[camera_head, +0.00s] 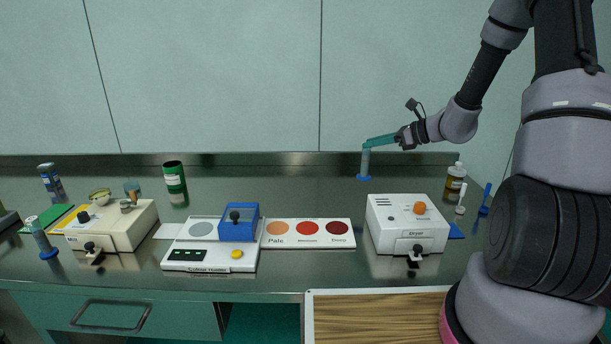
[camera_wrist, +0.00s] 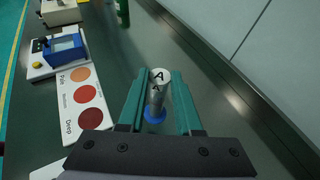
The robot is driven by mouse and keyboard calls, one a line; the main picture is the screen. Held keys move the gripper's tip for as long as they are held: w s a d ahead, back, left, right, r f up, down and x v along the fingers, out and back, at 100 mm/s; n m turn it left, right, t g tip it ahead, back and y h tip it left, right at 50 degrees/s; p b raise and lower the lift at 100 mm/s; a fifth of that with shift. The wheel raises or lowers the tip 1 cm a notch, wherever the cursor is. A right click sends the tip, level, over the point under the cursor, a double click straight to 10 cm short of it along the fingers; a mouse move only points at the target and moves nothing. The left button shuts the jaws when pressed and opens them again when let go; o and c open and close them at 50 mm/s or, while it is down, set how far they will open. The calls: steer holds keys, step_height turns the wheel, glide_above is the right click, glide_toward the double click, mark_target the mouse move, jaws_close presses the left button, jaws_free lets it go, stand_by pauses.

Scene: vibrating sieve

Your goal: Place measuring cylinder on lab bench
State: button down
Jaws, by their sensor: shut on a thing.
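The measuring cylinder (camera_head: 365,164) is a slim grey-blue tube with a blue base, upright over the back of the lab bench (camera_head: 300,190), behind the dryer. In the wrist view the cylinder (camera_wrist: 158,92) shows from above, with a letter A at its top and its blue base below. My gripper (camera_head: 368,143) is shut on its upper part, with a teal finger on each side. I cannot tell whether the base touches the bench top or hangs just above it.
The dryer (camera_head: 407,226) stands in front of the cylinder. A colour card (camera_head: 308,243) and colour reader (camera_head: 210,257) lie left of it, then a cream machine (camera_head: 112,226). A green can (camera_head: 174,178) stands at the back; a brown bottle (camera_head: 456,176) is at right. Bench around the cylinder is clear.

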mark_target(370, 177)
step_height(370, 177, down, 10)
steer(key=shift+r, duration=0.1)
stand_by(0.4)
steer(key=c, duration=0.6)
jaws_free()
steer(key=shift+f, duration=0.2)
